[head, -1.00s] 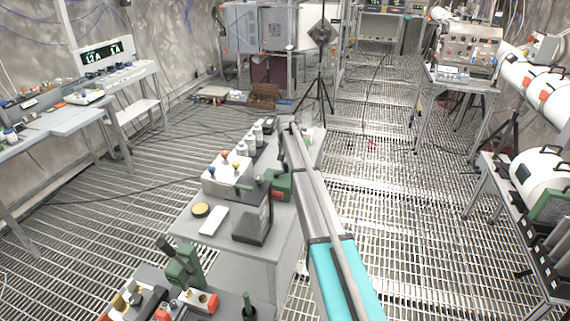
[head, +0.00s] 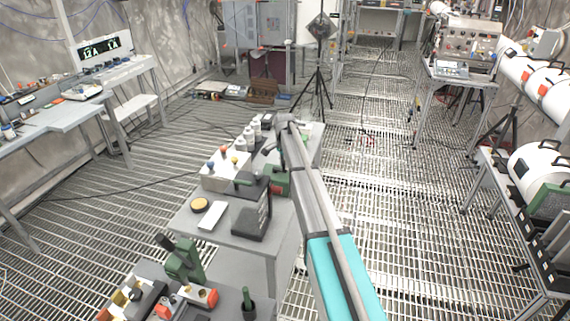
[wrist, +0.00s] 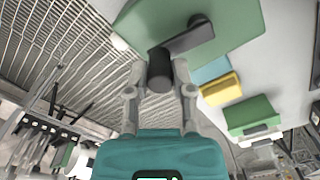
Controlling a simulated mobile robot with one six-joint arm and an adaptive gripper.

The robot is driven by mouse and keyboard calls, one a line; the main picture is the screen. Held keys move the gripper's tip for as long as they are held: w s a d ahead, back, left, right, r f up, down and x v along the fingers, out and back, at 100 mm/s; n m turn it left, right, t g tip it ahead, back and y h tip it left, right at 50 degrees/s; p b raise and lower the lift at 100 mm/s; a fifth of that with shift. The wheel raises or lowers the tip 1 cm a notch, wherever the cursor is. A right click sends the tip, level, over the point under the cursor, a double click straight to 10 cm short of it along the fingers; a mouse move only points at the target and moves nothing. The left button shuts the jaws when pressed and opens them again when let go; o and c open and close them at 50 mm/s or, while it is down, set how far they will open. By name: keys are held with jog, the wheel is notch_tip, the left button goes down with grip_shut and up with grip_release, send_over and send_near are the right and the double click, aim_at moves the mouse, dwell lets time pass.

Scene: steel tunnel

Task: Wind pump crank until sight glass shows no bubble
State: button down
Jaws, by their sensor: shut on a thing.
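In the wrist view, my gripper (wrist: 158,88) is shut on the dark cylindrical crank handle (wrist: 159,72). The dark crank arm (wrist: 188,38) runs from this handle up and right to a round hub on the green pump body (wrist: 238,22). In the head view, a green housing (head: 277,182) shows partly behind my arm on the grey bench (head: 265,243). My gripper is hidden there by the arm. I cannot make out the sight glass or any bubble in either view.
A dark box (head: 250,218), a white card (head: 212,216), a yellow disc (head: 200,205) and several white bottles (head: 249,139) crowd the bench. A green microscope-like device (head: 184,258) stands in front. Open grating floor (head: 400,210) lies to the right.

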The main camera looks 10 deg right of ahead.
dwell(0.4)
jog(key=shift+c, duration=2.4)
grip_release()
jog(key=shift+w+n, duration=0.15)
jog(key=shift+n, duration=0.15)
